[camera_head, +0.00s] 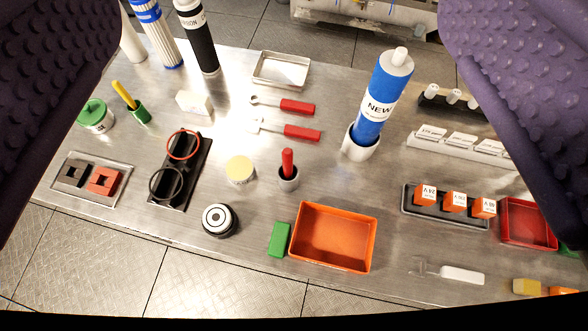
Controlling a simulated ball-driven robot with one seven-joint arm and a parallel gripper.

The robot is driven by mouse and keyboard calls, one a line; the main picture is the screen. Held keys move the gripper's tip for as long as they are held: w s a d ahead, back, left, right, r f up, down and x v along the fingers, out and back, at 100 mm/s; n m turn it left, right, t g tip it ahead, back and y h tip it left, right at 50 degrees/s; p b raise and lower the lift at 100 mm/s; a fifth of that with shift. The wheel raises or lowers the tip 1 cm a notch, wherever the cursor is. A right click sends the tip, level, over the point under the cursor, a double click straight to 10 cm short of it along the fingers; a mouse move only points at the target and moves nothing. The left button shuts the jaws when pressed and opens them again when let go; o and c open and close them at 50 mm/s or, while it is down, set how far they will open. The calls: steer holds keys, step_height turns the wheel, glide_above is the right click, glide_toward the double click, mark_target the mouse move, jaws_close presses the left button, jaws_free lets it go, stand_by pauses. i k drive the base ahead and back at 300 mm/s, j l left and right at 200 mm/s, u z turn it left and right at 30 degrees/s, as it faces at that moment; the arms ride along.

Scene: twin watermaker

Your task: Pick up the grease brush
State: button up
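My gripper (288,110) shows as two purple, bumpy fingers at the left and right edges. They are wide apart with nothing between them, above the metal bench (345,190). I cannot tell for sure which thing is the grease brush. A yellow-handled tool (123,93) stands tilted in a green holder (140,114) at the upper left, its lower end hidden. A white-handled tool (462,275) with a pale flat end lies at the lower right.
A blue cartridge (385,85) stands in a white holder (358,147). An orange tray (333,237), a green block (279,239) and a black round part (220,219) lie near the front edge. A tin with a green lid (93,112) stands at the left.

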mark_target(288, 153)
steer(key=k+u, duration=0.1)
steer(key=u, duration=0.15)
steer(key=k+u, duration=0.25)
steer(key=k, duration=0.5)
